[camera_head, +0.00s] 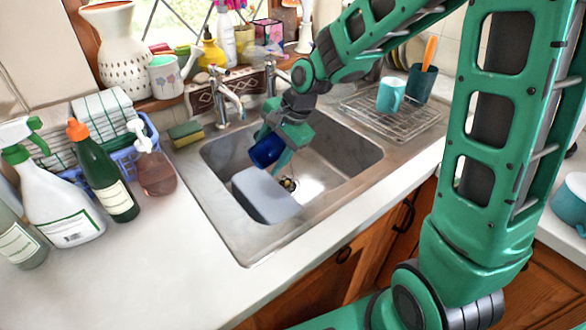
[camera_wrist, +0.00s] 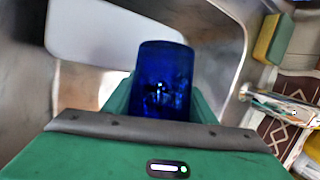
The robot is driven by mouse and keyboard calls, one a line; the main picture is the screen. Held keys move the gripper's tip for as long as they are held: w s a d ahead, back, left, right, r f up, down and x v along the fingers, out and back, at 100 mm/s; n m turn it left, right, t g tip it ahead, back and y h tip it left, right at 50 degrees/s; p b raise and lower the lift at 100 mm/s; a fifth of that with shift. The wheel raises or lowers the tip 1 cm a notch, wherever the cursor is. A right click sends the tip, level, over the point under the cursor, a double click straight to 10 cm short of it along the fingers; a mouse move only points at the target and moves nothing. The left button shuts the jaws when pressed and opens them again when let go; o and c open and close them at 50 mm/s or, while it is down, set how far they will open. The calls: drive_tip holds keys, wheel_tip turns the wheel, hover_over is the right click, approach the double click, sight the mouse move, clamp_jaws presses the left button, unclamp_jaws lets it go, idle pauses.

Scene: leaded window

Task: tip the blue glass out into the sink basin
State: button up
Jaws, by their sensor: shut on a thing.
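The blue glass (camera_head: 266,150) is in my gripper (camera_head: 283,150), low over the sink basin (camera_head: 335,158) in the head view. The glass is tilted well over toward the lower left. In the wrist view the blue glass (camera_wrist: 163,80) stands out between the green fingers of my gripper (camera_wrist: 160,108), which are shut on it. I cannot tell whether anything is in the glass. The drain shows on the basin floor below the gripper.
Two taps (camera_head: 230,100) stand behind the basin. A sponge (camera_head: 186,133) lies at the back left rim. A wire rack (camera_head: 395,112) with a teal mug (camera_head: 391,95) is at the right. Bottles crowd the left counter.

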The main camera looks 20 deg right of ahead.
sight(274, 136)
drive_tip(key=shift+d+r+m+g+y, duration=0.1)
drive_tip(key=shift+r+m+g+y, duration=0.1)
drive_tip(key=shift+r+y, duration=0.3)
drive_tip(key=shift+r+m+g+y, duration=0.1)
drive_tip(key=shift+r+g+y, duration=0.1)
drive_tip(key=shift+y, duration=0.5)
idle(0.6)
drive_tip(key=shift+w+d+r+m+g+y, duration=0.15)
drive_tip(key=shift+r+m+g+y, duration=0.35)
drive_tip(key=shift+y, duration=0.7)
drive_tip(key=shift+w+d+r+m+g+y, duration=0.2)
drive_tip(key=shift+r+y, duration=0.25)
drive_tip(key=shift+y, duration=0.5)
drive_tip(key=shift+s+d+r+m+g+y, duration=0.2)
drive_tip(key=shift+r+y, duration=0.25)
drive_tip(key=shift+y, duration=0.45)
drive_tip(key=shift+w+d+r+m+g+y, duration=0.1)
drive_tip(key=shift+w+d+r+y, duration=0.3)
drive_tip(key=shift+y, duration=0.55)
drive_tip(key=shift+s+r, duration=0.1)
drive_tip(key=shift+s, duration=0.05)
